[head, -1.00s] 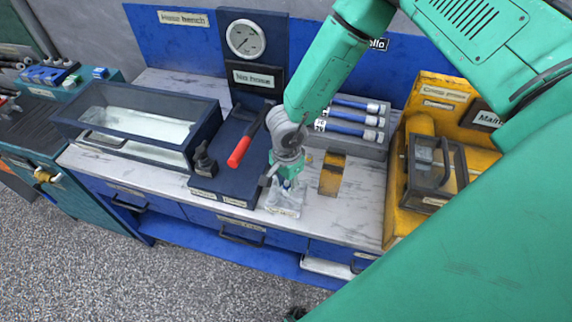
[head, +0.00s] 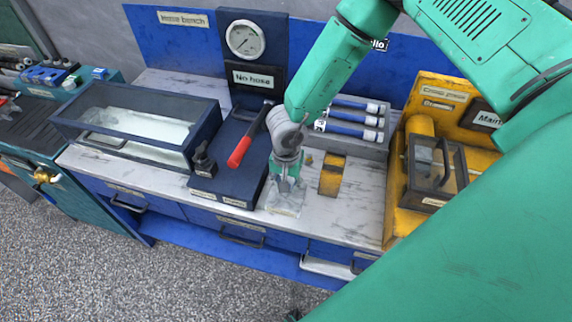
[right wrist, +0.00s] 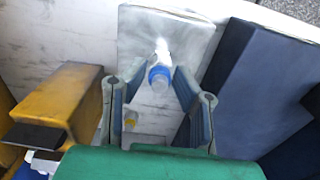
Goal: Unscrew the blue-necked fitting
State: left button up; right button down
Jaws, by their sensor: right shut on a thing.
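My right gripper (head: 287,182) reaches down from the right arm to the bench front, over a pale grey block (head: 285,206). In the right wrist view its two fingers (right wrist: 160,78) close in from both sides on the blue-necked fitting (right wrist: 159,75), which has a white end and a bright blue ring. The fitting stands at the pale block (right wrist: 165,35); whether its thread is still engaged cannot be seen. In the head view the gripper mostly hides the fitting. My left gripper is not in view.
A dark blue test stand (head: 228,178) with a red-handled lever (head: 240,151) is close on the left. A yellow block (head: 332,175) is close on the right. Behind lies a rack of blue hoses (head: 350,130). The yellow crimp press (head: 425,120) stands further right.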

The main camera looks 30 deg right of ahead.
jog(key=n, duration=0.5)
jog(key=shift+r+n, duration=0.1)
jog(key=shift+n, duration=0.4)
jog(key=n, duration=0.5)
jog(key=shift+n, duration=0.6)
jog(key=c, duration=1.4)
grip_release()
jog(key=shift+f, duration=0.3)
